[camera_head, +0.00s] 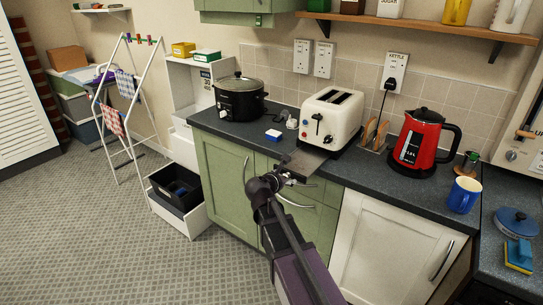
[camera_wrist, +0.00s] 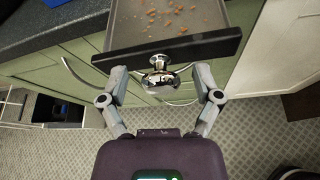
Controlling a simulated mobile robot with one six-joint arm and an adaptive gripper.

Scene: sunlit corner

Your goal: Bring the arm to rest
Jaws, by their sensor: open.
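My gripper (camera_head: 284,178) is out in front of the worktop, just before the cream toaster (camera_head: 332,117). In the wrist view my gripper (camera_wrist: 159,82) is open, with one finger on each side of a shiny round knob (camera_wrist: 158,62) and a gap on both sides. The knob is on the dark front edge of a metal crumb tray (camera_wrist: 195,15) with orange-brown crumbs on it. In the head view the tray (camera_head: 307,158) sticks out from under the toaster toward my gripper. My arm reaches up from the bottom of the head view.
A red kettle (camera_head: 419,142), a blue mug (camera_head: 463,195) and a toast rack (camera_head: 375,133) stand right of the toaster. A black slow cooker (camera_head: 239,97) and a small blue-and-white box (camera_head: 273,136) are left. An open drawer (camera_head: 180,208) juts out low.

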